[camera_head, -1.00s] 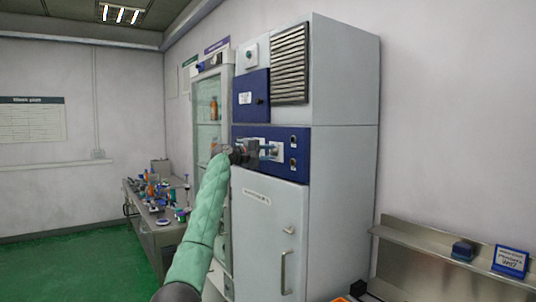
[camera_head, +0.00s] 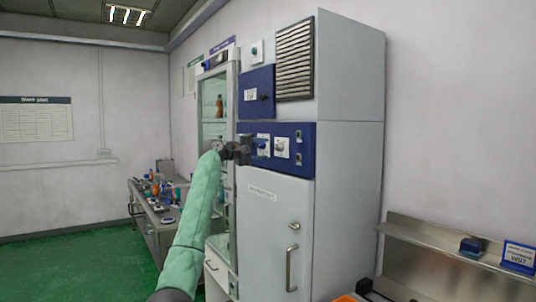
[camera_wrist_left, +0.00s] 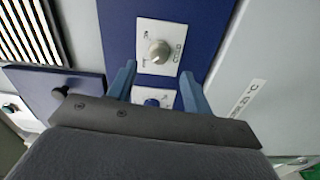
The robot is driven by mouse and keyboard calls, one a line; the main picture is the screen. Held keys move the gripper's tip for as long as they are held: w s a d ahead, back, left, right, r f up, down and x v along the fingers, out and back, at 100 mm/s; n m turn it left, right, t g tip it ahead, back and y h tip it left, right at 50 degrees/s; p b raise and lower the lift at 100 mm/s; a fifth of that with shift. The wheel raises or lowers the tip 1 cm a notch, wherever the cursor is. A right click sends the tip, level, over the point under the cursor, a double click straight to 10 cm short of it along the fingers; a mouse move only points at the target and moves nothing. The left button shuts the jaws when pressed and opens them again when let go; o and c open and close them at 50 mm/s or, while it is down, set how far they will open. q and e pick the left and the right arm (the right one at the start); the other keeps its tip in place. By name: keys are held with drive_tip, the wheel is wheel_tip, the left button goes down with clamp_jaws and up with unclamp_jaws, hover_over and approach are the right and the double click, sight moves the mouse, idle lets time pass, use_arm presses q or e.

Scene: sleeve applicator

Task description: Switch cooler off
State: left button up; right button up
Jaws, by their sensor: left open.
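A tall grey cabinet (camera_head: 348,190) carries a blue control panel (camera_head: 300,166) above a grey door with a handle. The panel has two white plates, one with a grey knob (camera_wrist_left: 159,51) and one with a blue knob (camera_wrist_left: 152,102). The grey knob also shows in the head view (camera_head: 280,147). My left gripper (camera_head: 261,147) is open in front of the panel. In the left wrist view its blue fingers (camera_wrist_left: 158,84) spread around the blue knob's plate, with the grey knob beyond their tips. The gripper body hides part of the blue knob's plate. My right gripper is not seen.
A glass-door cabinet (camera_head: 217,105) with bottles stands left of the grey cabinet. A cluttered bench (camera_head: 150,205) is further left. A blue box with a dark knob (camera_head: 257,92) and a vent (camera_head: 295,60) sit above the panel. A steel shelf (camera_head: 425,265) is at right.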

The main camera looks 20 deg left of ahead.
use_arm(q)
drive_tip(key=shift+b+v, duration=0.35)
drive_tip(key=shift+v, duration=0.75)
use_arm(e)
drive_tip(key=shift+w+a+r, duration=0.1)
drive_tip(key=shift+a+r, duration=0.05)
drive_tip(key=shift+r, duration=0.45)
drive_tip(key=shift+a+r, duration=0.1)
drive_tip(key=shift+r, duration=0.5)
